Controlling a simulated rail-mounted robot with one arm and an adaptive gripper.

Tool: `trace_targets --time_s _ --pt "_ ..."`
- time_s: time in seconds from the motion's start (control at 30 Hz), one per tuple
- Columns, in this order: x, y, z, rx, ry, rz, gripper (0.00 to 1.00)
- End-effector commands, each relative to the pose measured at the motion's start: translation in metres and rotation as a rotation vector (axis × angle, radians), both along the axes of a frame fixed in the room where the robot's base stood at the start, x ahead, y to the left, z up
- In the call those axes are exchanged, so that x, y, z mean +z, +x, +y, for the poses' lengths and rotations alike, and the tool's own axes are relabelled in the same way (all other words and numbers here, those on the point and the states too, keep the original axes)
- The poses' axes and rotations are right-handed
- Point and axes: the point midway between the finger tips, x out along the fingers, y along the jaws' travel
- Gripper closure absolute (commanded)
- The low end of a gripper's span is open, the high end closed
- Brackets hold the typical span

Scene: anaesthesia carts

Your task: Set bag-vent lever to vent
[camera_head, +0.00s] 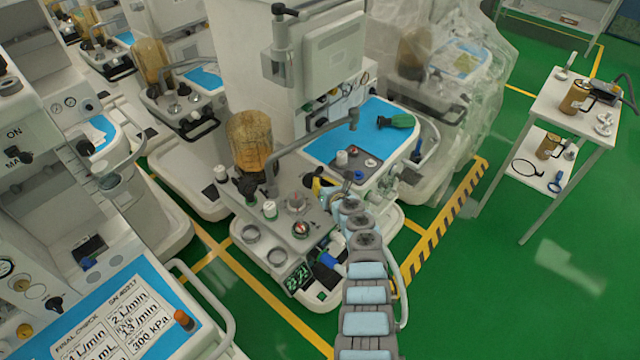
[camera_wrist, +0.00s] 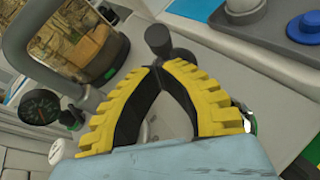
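In the wrist view a small black ball-ended lever (camera_wrist: 158,40) stands just beyond my fingertips. It looks like the bag-vent lever, but no label for it is readable. My gripper (camera_wrist: 166,66) has yellow ribbed fingers with black inner pads; their tips come together right below the lever's knob. I see nothing clearly held between them, and contact with the lever cannot be told. In the head view my gripper (camera_head: 319,187) is low over the middle cart's worktop (camera_head: 275,232), partly hidden by my arm.
An amber canister (camera_head: 250,142) and a bent grey pipe (camera_head: 312,136) stand close to my gripper. A blue mat (camera_head: 345,140) with a green-and-black item (camera_head: 396,121) lies behind. Other carts crowd the left; green floor is open at right, with a white side table (camera_head: 575,105).

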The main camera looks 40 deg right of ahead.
Motion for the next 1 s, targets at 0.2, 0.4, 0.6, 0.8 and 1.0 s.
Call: trace_targets --time_s 0.2,0.4,0.6,0.8,1.0 --pt "0.0003 0.0054 -0.0017 0.001 -0.003 -0.001 1.00" --pt "0.0006 0.0058 -0.0016 0.001 -0.003 -0.001 1.00" --pt "0.0006 0.0058 -0.0014 0.002 -0.004 0.000 1.00" --pt "0.0029 0.0076 -0.0002 0.004 -0.006 0.013 1.00" --pt "0.0041 0.0083 -0.0010 0.002 -0.011 0.039 1.00"
